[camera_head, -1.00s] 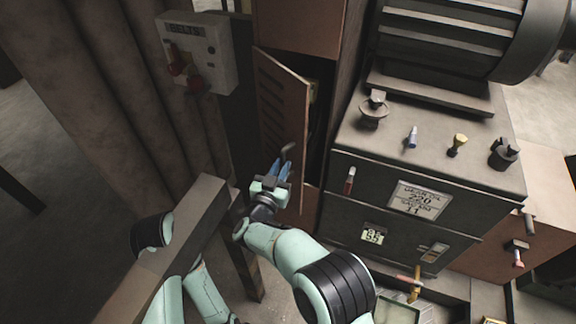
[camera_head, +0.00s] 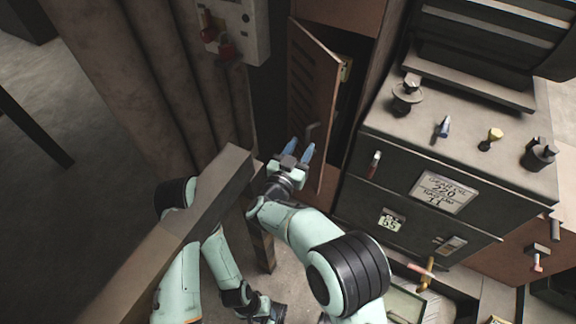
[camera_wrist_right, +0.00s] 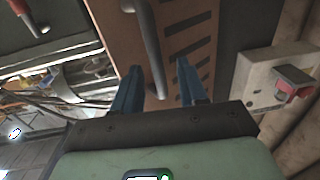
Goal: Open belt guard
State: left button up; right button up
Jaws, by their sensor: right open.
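The belt guard appears to be the brown louvred door (camera_head: 313,85), standing ajar with a dark gap along its right edge. Its bent grey handle (camera_head: 311,132) is near the door's lower part. My right gripper (camera_head: 301,149) is open, its blue fingers pointing at the handle. In the right wrist view, the handle (camera_wrist_right: 147,45) runs down in front of the louvred door (camera_wrist_right: 190,35), its lower end between the open fingers (camera_wrist_right: 158,75). I cannot tell whether they touch it. My left arm is low in the head view; its jaw state is unclear.
A grey control box (camera_head: 236,28) with red knobs hangs left of the door. A dark cabinet (camera_head: 455,195) with labels and small knobs on top stands to the right. A beam (camera_head: 205,205) runs diagonally at my left. Large pipes (camera_head: 150,85) stand behind it.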

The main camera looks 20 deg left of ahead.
jog(key=s+a, duration=0.1)
jog(key=s, duration=1)
jog(key=shift+a, duration=0.25)
jog(key=shift+s, duration=0.1)
